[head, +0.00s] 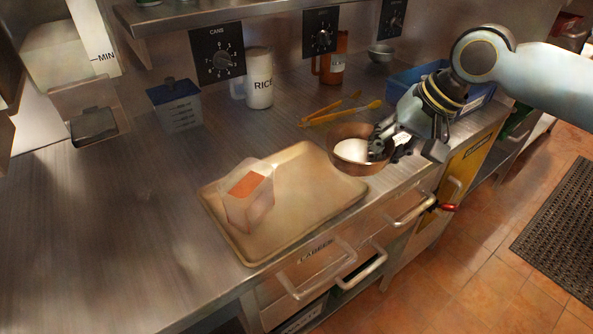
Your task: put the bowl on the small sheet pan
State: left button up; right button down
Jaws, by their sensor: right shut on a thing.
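The copper-coloured bowl (343,164) with white contents is at the right end of the small sheet pan (237,247). My right gripper (383,148) is shut on the right side of the bowl's rim. The bowl looks upright and overlaps the pan's upper right corner in the picture; I cannot tell whether it touches the pan. The tan pan lies on the steel counter. A clear container with an orange top patch (247,195) stands on the pan's left part. My left gripper is not in view.
Yellow tongs (341,113) lie behind the bowl. A white RICE jug (259,80), a brown jug (332,66), a blue-lidded container (176,105) and a small metal bowl (380,53) stand farther back. A blue bin (470,104) is at right.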

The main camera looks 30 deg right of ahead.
send_over(320, 184)
jog(key=s, duration=0.2)
jog(key=f, duration=0.4)
jog(key=d+f, duration=0.1)
jog(key=f, duration=0.1)
jog(key=shift+w, duration=0.25)
jog(key=shift+w+f, duration=0.1)
jog(key=shift+f, duration=2.1)
jog(key=c, duration=1.4)
grip_release()
jog(key=shift+f, duration=0.1)
